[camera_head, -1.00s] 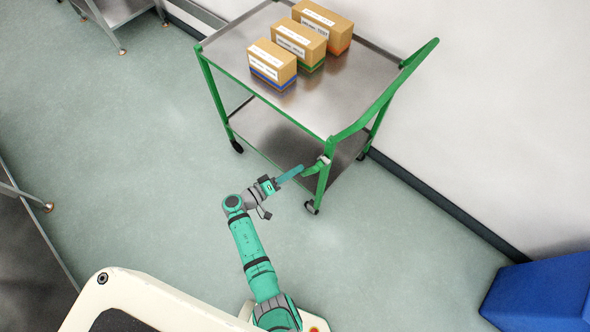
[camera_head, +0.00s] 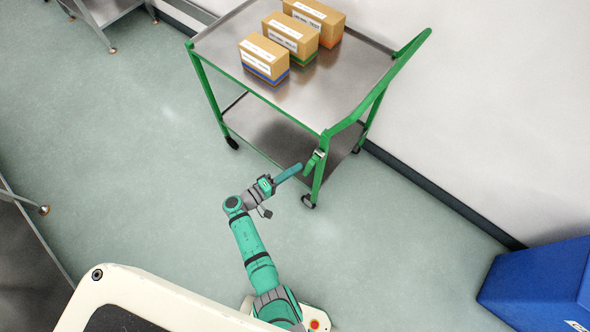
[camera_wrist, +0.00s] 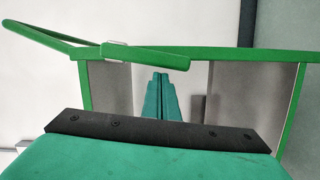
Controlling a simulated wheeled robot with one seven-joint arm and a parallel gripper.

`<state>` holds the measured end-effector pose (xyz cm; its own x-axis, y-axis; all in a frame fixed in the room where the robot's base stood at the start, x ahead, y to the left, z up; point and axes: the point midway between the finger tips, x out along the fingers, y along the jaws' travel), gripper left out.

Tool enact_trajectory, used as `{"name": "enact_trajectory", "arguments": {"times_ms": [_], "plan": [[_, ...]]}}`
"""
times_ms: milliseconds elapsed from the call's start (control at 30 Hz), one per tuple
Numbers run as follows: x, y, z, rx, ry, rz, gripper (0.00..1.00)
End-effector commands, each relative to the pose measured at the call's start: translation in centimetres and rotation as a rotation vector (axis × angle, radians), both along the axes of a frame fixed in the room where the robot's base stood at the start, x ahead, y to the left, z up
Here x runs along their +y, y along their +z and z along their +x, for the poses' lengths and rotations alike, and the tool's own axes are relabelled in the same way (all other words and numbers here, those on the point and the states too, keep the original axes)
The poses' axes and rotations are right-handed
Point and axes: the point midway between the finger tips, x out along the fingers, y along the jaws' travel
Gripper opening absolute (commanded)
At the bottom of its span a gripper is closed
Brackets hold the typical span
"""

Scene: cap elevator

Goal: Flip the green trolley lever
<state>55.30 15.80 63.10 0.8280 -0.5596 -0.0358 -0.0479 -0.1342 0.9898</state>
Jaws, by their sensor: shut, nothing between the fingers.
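The green trolley (camera_head: 324,131) stands right of centre in the head view. Its lever (camera_head: 314,162) is a short green bar on a metal bracket at the near corner leg, now lying close to the leg's line. In the wrist view the lever (camera_wrist: 150,57) crosses just beyond my fingertips, at a slight slant to the green frame bar. My gripper (camera_head: 300,166) is shut and empty, its teal fingers pointing at the lever from the left. The fingers also show in the wrist view (camera_wrist: 161,80). I cannot tell whether they touch the lever.
Several boxes, the nearest a blue-striped one (camera_head: 264,60), sit on the trolley's top shelf. The push handle (camera_head: 412,44) rises on the right, near the white wall (camera_head: 500,110). A blue container (camera_head: 540,288) stands at lower right. The floor (camera_head: 130,170) left of my arm is clear.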

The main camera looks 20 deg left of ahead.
Motion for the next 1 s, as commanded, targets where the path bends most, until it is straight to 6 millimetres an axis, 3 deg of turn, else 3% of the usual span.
{"name": "enact_trajectory", "arguments": {"times_ms": [200,400,600,1000], "plan": [[3.1,0.8,1.0,-0.003,-0.003,0.0,0.0],[5.5,0.8,-2.9,-0.001,-0.001,-0.001,0.0],[7.3,1.0,-5.7,-0.001,-0.001,0.0,0.0],[8.3,1.1,-7.3,-0.002,-0.004,0.0,0.0]]}}
